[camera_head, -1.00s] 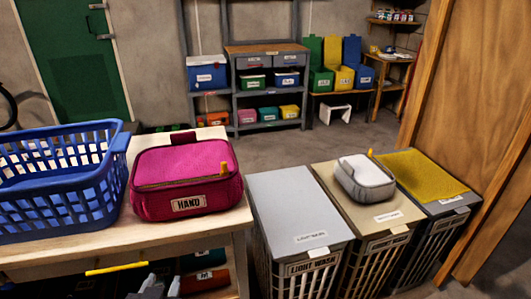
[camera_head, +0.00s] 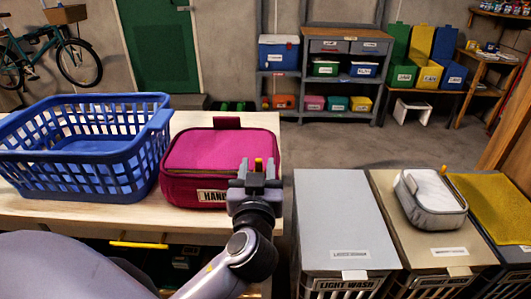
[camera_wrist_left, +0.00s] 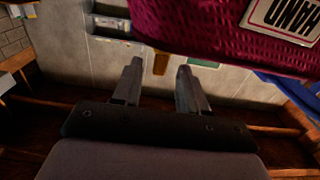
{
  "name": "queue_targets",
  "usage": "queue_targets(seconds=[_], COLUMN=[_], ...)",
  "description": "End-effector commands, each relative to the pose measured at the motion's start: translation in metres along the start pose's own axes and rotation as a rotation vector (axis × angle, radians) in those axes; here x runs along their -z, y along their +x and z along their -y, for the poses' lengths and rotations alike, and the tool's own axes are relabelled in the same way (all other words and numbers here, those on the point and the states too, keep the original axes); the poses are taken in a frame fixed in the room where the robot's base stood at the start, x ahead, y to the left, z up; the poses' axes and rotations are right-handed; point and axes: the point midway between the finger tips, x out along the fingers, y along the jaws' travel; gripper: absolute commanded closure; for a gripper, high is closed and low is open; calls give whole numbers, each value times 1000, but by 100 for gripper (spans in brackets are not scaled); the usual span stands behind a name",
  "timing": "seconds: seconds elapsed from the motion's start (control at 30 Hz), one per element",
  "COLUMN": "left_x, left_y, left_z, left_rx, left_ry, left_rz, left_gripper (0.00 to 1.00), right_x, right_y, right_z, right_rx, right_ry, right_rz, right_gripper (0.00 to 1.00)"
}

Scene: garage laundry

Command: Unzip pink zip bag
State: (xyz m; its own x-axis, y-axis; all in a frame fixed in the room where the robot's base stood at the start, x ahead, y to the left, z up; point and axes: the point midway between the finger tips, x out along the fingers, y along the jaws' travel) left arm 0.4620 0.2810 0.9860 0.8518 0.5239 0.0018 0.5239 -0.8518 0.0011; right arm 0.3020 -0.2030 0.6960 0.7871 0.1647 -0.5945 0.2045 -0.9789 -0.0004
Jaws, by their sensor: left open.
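The pink zip bag (camera_head: 215,150) lies on the wooden table, with a label reading HAND on its front, partly hidden by my gripper. Its zip line runs along the upper front edge, with a yellow pull tab (camera_head: 259,164) at the right end. My left gripper (camera_head: 256,172) is open at the bag's front right corner, its fingers around or just in front of the tab; I cannot tell if they touch it. In the left wrist view the bag (camera_wrist_left: 225,30) fills the top, and the tab (camera_wrist_left: 161,63) shows beyond and between the open fingers (camera_wrist_left: 160,85). My right gripper is out of view.
A blue laundry basket (camera_head: 85,175) stands on the table (camera_head: 140,212) close to the bag's left. Lidded hampers, one with a grey lid (camera_head: 340,215), stand to the right. A grey zip bag (camera_head: 430,197) lies on the middle hamper. Shelves stand behind.

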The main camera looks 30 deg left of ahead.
Motion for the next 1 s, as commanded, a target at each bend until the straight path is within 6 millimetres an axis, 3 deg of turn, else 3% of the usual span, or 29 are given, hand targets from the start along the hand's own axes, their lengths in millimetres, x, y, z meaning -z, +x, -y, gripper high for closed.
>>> queue_targets(seconds=[0.1,0.3,0.63,0.67,0.77,0.8,1.0], left_x=[3,1,-1,-1,-1,-1,-1], left_y=[20,40,44,44,44,44,44], left_z=[0,0,0,0,0,0,0], left_rx=[2,-1,-2,-2,-1,-1,-1], left_ry=[5,3,1,1,2,2,2], left_rz=[-2,0,2,2,2,2,2], left_gripper=[57,57,57,64,96,100,100], right_x=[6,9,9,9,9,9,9], right_y=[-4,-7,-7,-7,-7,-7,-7], right_z=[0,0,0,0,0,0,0], right_rx=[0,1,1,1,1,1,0], right_ry=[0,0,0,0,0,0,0], right_rz=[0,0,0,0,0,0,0], right_gripper=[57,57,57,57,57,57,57])
